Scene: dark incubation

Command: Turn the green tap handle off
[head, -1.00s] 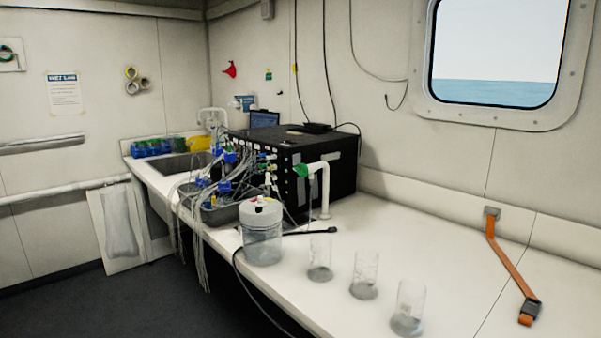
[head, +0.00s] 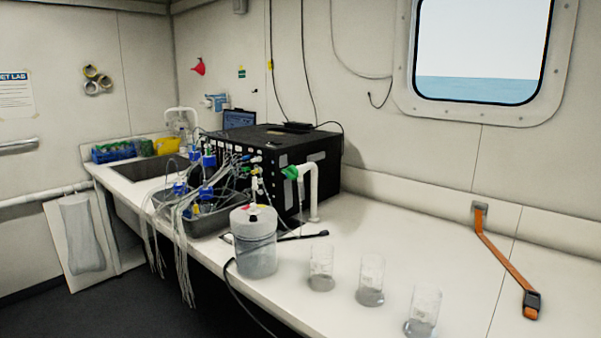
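The green tap handle (head: 290,173) sits at the left end of a white bent pipe tap (head: 314,190), in front of the black box on the bench. The pipe bends down to the bench top. The handle is small in the head view, so I cannot tell its exact angle. Neither of my grippers is in view.
A lidded clear jar (head: 254,243) stands near the bench's front edge, with several clear beakers (head: 370,280) to its right. Tubes and a grey tray (head: 203,222) lie left of the black box (head: 270,155). Bench (head: 400,220) behind the beakers is clear.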

